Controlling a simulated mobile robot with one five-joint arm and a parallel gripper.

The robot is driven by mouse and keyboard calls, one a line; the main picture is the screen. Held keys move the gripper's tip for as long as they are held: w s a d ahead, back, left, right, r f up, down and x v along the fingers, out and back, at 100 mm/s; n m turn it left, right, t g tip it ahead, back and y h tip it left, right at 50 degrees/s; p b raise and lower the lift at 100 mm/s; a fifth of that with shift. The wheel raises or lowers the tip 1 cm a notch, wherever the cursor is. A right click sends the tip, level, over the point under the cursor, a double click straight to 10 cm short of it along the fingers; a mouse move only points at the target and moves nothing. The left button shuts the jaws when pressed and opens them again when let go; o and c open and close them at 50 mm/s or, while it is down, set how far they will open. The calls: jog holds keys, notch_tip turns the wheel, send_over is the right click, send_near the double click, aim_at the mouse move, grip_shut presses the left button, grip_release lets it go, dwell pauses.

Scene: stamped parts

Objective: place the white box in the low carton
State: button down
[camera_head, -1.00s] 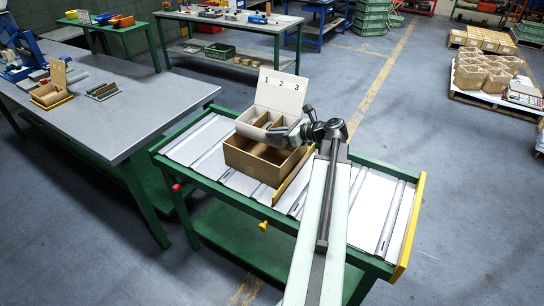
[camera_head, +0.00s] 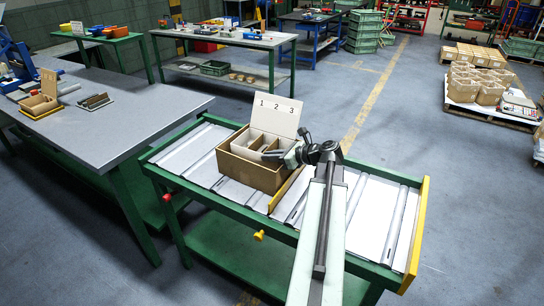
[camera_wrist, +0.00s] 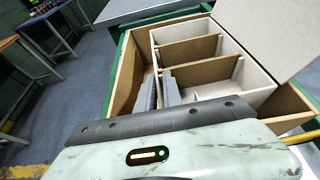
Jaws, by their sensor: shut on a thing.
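The white box (camera_head: 275,112) has a raised lid marked 1 2 3 and brown dividers. It sits down inside the low brown carton (camera_head: 250,172), with its lid above the carton's rim. My gripper (camera_head: 276,157) reaches in from the right over the carton. In the wrist view, my gripper (camera_wrist: 158,90) is shut on a side wall of the white box (camera_wrist: 248,92). The carton's wall (camera_wrist: 125,75) shows outside the box, with a gap between them. Whether the box rests on the carton's floor is hidden.
The carton stands on a green-framed roller table (camera_head: 385,215) with a yellow end stop (camera_head: 417,225). A grey workbench (camera_head: 130,125) on the left holds an open brown box (camera_head: 40,104) and small parts. Rollers right of the carton are clear, except beneath my arm.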

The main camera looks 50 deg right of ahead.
jog(key=shift+f+b, duration=0.35)
jog(key=shift+f, duration=0.15)
jog(key=c, duration=1.5)
grip_release()
jog(key=shift+r, duration=0.1)
jog(key=shift+r+p, duration=0.35)
jog(key=shift+p, duration=0.1)
jog(key=shift+r+p, duration=0.65)
jog(key=p+v, duration=0.3)
jog(key=v, duration=0.8)
jog(key=shift+s+f+p, duration=0.25)
jog(key=shift+s+p, duration=0.1)
jog(key=shift+s, duration=0.2)
